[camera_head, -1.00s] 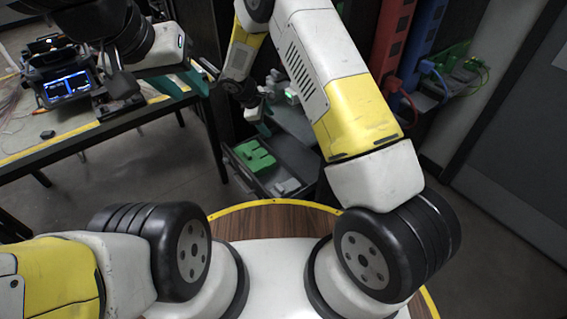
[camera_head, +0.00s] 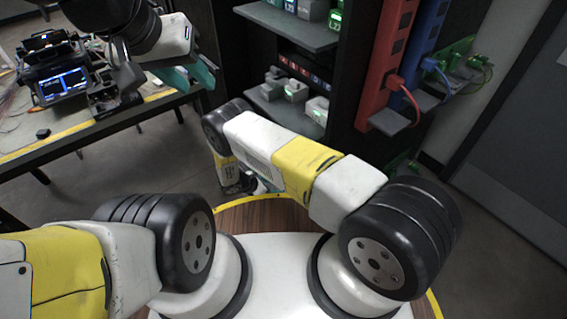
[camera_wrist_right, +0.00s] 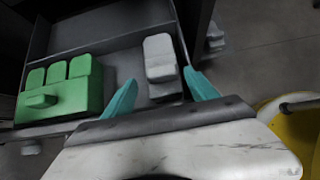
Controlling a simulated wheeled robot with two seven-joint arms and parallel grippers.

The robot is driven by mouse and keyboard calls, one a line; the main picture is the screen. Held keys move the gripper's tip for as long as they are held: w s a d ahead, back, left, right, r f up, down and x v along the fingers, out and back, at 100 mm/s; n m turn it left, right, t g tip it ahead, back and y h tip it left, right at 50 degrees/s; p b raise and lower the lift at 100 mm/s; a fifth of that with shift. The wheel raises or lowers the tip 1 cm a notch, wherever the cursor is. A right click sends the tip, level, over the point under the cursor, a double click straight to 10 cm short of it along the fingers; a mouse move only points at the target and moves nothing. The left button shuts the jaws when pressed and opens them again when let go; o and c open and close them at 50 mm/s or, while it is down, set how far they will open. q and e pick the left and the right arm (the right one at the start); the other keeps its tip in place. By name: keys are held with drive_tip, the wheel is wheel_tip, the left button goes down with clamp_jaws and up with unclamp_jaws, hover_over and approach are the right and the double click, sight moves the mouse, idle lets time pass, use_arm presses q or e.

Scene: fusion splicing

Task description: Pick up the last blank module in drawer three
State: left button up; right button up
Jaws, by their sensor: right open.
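In the right wrist view, a pale grey module (camera_wrist_right: 159,58) stands in an open grey drawer (camera_wrist_right: 108,42). A green block with three raised parts (camera_wrist_right: 65,88) lies at the left of the drawer. My right gripper (camera_wrist_right: 162,90) has its teal fingers spread and empty; in this view the grey module shows between and beyond the fingertips. I cannot tell whether they touch it. In the head view my right arm hides the drawer and most of that gripper. My left gripper (camera_head: 188,78) hangs near the table at the upper left; its jaw gap is unclear.
A rack with grey modules (camera_head: 293,90) on a shelf stands behind my right arm. Red (camera_head: 388,65) and blue (camera_head: 425,50) upright panels with cables are at its right. A table (camera_head: 75,133) bearing a device with a lit screen (camera_head: 62,86) is at the left.

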drive_tip(key=x, duration=0.5)
drive_tip(key=shift+d+r, duration=0.2)
drive_tip(key=c, duration=1.2)
drive_tip(key=shift+r, duration=0.1)
drive_tip(key=shift+c, duration=0.2)
